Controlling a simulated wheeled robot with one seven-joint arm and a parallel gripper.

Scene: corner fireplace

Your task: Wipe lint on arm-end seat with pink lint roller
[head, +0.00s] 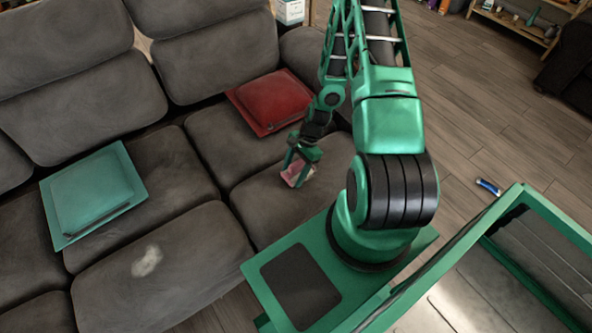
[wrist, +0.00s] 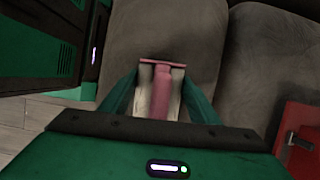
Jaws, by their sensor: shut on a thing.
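My gripper (head: 303,156) is shut on the pink lint roller (head: 297,175). In the wrist view, the pink roller (wrist: 161,92) sits between the fingers of my gripper (wrist: 160,97). The roller is over the front part of the grey arm-end seat (head: 262,207), at the right of the sofa; I cannot tell whether it touches the fabric. I see no lint on this seat, though the roller and arm hide part of it. A pale lint patch (head: 147,261) lies on the seat further left.
A red cushion (head: 272,101) lies behind the gripper on the sofa, and a teal cushion (head: 95,195) lies to the left. A small blue object (head: 488,187) is on the wooden floor at right. A shelf (head: 520,25) stands at the top right.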

